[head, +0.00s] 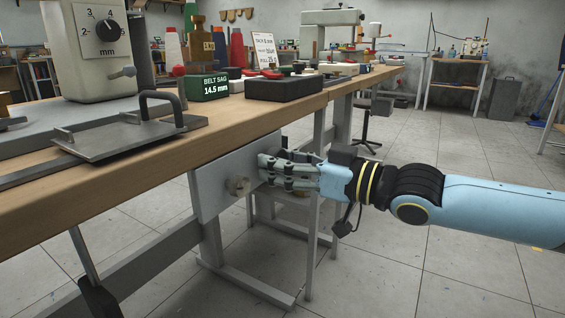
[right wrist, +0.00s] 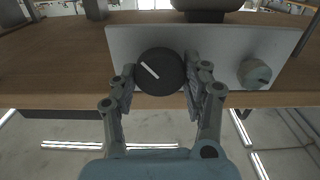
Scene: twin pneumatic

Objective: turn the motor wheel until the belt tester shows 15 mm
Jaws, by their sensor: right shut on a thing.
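The belt tester (head: 208,88) is a small dark green box on the workbench, and its display reads BELT SAG 14.5 mm. The motor wheel (right wrist: 160,72) is a round black knob with a white pointer line that slants from upper left to lower right. It sits on a grey plate under the bench's front edge. My right gripper (head: 265,170) is shut on the wheel, with one finger on each side in the right wrist view. In the head view my fingers hide the wheel. My left gripper is not in view.
A lighter round knob (right wrist: 254,73) sits on the same grey plate (head: 212,188), beside the wheel. A machine with an mm dial (head: 101,32) and a metal plate with a handle (head: 118,141) are on the bench.

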